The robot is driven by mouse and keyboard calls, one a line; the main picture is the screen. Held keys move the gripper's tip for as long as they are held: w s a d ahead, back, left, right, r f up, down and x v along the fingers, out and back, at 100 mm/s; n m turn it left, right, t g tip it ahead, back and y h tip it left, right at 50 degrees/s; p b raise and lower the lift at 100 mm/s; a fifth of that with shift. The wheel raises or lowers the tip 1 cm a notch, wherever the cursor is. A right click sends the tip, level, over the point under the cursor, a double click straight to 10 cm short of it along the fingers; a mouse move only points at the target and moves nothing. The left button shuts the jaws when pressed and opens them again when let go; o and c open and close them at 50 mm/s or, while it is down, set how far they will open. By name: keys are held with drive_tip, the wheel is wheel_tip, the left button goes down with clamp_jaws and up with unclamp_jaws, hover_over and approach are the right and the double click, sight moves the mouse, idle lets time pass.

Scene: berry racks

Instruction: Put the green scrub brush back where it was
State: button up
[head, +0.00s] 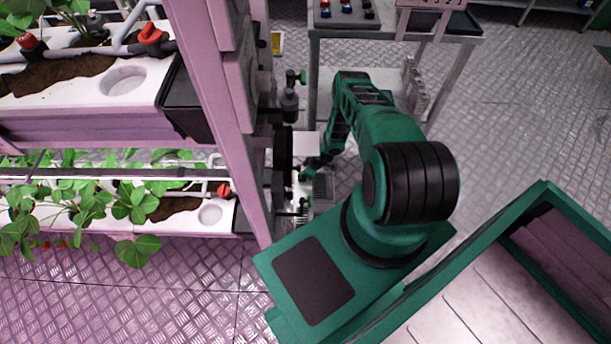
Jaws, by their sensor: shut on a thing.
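My arm reaches away from me to the end of the pink rack. My gripper (306,174) is small and partly hidden there, beside a white panel and dark fittings. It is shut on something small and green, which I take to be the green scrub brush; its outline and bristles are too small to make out. I cannot tell whether it touches the fittings around it.
The pink rack post (222,110) stands close left of my gripper, with planted white troughs (120,82) beyond it. A grey table (400,34) stands behind my arm. Open metal floor (530,110) lies to the right.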

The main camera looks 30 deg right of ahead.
drive_tip(key=shift+w+f, duration=0.1)
drive_tip(key=shift+f, duration=0.15)
drive_tip(key=o, duration=1)
drive_tip(key=shift+r, duration=0.1)
drive_tip(key=v, duration=1.2)
